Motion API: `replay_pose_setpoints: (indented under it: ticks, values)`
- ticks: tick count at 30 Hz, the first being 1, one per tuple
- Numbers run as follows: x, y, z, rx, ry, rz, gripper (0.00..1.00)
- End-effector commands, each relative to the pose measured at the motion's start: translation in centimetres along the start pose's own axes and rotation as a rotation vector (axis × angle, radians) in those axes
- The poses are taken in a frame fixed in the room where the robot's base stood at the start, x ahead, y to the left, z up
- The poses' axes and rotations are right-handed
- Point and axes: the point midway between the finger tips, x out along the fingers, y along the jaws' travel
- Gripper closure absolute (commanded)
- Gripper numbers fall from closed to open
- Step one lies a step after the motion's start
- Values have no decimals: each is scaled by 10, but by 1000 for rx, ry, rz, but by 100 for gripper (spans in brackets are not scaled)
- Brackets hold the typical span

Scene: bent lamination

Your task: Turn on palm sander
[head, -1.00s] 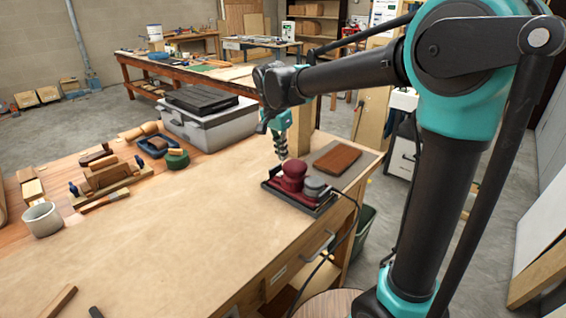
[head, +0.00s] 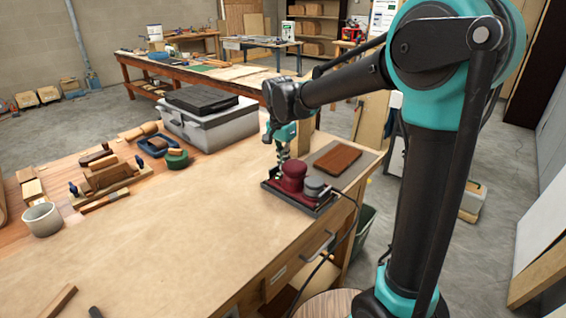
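The palm sander (head: 293,176) is dark red with a rounded top. My gripper (head: 281,160) points down just behind and left of the sander's top. Its tip is close to the sander, but I cannot tell whether they touch. The fingers are small and partly hidden, so their opening is unclear. No switch can be made out.
A brown block (head: 338,158) lies on a grey mat right of my gripper. A grey case (head: 208,122) stands behind on the left. Wooden planes and a white cup (head: 42,219) are at far left. The bench's middle (head: 190,220) is clear.

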Motion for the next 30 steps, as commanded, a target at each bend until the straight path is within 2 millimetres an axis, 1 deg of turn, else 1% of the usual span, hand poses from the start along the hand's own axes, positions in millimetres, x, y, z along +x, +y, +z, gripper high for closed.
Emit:
replay_pose_setpoints:
  ticks: [8,18,30]
  values:
    - [-1,0,3,-2,1,0,100]
    - [-6,0,15,-2,1,0,100]
    - [-9,0,13,-1,1,0,100]
